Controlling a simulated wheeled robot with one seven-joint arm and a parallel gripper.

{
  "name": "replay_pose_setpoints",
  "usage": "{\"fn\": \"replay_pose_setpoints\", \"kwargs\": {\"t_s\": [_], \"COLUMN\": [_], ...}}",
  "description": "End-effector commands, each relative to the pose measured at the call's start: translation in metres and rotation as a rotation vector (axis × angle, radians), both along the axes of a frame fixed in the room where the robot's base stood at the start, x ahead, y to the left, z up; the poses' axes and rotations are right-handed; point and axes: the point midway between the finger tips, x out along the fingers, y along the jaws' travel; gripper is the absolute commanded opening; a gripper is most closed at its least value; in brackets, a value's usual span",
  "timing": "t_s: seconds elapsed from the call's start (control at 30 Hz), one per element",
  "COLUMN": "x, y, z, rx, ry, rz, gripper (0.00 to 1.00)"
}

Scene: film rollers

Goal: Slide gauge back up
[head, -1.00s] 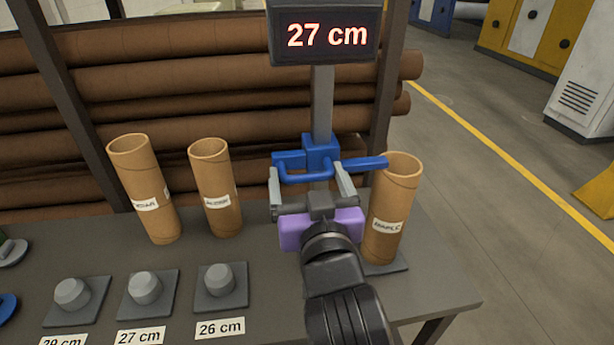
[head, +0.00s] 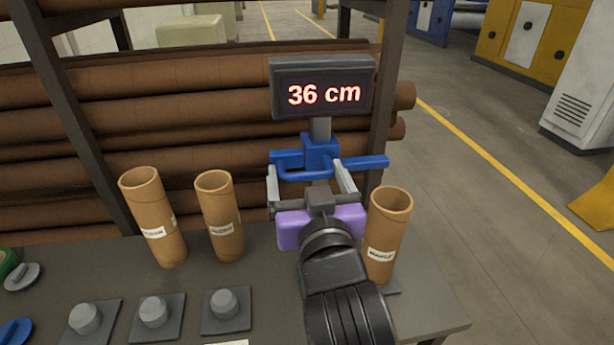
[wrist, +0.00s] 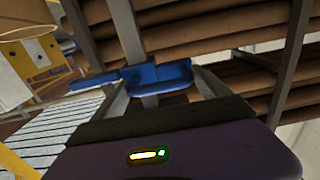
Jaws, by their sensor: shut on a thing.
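The blue gauge slide (head: 320,153) sits high on its grey upright post (head: 320,129), close under the display. The display (head: 322,91) reads 36 cm. My gripper (head: 312,196) is shut on the blue handle of the slide, with one pale finger on each side. The slide's blue arm reaches right, above the top of the right cardboard tube (head: 388,232) and clear of it. In the wrist view the blue slide (wrist: 158,76) lies between my fingers. My purple gripper body hides the lower post.
Two more labelled cardboard tubes (head: 154,217) (head: 220,216) stand to the left on the grey table (head: 255,285). Several grey knobs on square bases (head: 154,311) are in front. Long brown rolls (head: 220,110) lie on the rack behind. Floor is open to the right.

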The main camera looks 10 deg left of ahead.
Motion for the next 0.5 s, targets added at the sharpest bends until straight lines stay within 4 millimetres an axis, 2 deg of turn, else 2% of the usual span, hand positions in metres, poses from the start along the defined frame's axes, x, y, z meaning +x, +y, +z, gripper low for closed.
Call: {"fn": "replay_pose_setpoints", "kwargs": {"t_s": [0.03,0.2,0.23,0.27,0.5], "x": [-0.0019,-0.002,-0.0022,-0.0021,-0.0012], "y": [0.0037,0.0039,0.004,0.004,0.0022], "z": [0.0086,0.0098,0.0101,0.0101,0.0063], "rx": [0.008,0.01,0.01,0.01,0.006], "ry": [-0.02,-0.022,-0.023,-0.022,-0.015], "rz": [0.009,0.01,0.01,0.01,0.006], "gripper": [0.14,0.13,0.92,0.95,0.95]}}
